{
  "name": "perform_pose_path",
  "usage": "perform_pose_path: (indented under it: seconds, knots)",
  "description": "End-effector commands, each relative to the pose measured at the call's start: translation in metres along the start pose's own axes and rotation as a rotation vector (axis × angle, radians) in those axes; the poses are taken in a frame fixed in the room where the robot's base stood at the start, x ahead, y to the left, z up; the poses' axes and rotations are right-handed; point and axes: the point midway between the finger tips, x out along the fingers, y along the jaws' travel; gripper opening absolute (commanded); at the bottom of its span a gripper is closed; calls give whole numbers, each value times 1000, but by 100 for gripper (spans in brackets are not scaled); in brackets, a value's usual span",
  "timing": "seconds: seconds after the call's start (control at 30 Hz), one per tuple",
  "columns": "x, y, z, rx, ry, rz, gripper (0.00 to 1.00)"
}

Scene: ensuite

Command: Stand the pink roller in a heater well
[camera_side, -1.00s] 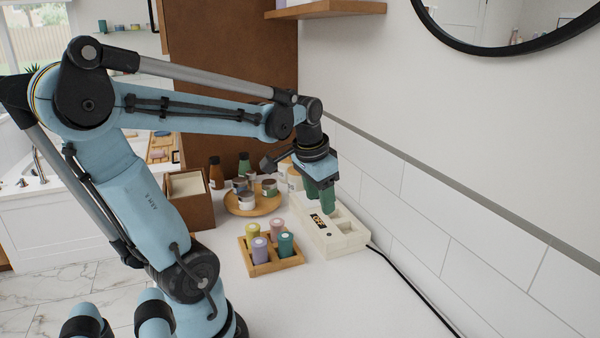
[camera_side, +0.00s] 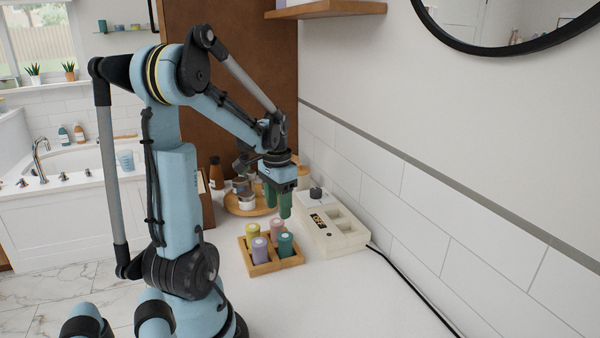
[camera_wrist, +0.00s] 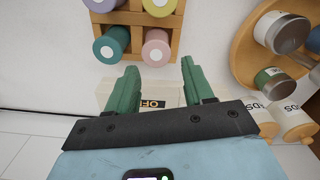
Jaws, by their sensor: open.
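The pink roller (camera_side: 277,226) stands upright in the far right compartment of a wooden rack (camera_side: 262,270). It also shows in the wrist view (camera_wrist: 156,48), just beyond the fingertips. My gripper (camera_side: 278,214) has green fingers and is open and empty, above the counter behind the rack and left of the heater. In the wrist view, my gripper (camera_wrist: 160,66) has a clear gap between its fingers. The cream heater (camera_side: 348,241) stands by the wall with open wells on top and a dark display. In the wrist view the heater (camera_wrist: 170,96) is mostly hidden by my gripper.
A yellow roller (camera_side: 252,232), a purple roller (camera_side: 259,250) and a teal roller (camera_side: 286,245) share the rack. A dark knob-like piece (camera_side: 316,193) sits on the heater's far end. A round wooden tray (camera_side: 241,208) holds jars behind my gripper. A black cable (camera_side: 410,295) crosses the counter.

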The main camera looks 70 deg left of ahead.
Motion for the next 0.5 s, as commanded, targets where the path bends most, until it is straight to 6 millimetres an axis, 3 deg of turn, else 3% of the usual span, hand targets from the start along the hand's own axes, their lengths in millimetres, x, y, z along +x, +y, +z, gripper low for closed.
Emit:
perform_pose_path:
  seconds: [0.27,0.5]
  knots:
    - [15,1,1,0,0,0,52]
    - [44,3,3,0,1,-1,52]
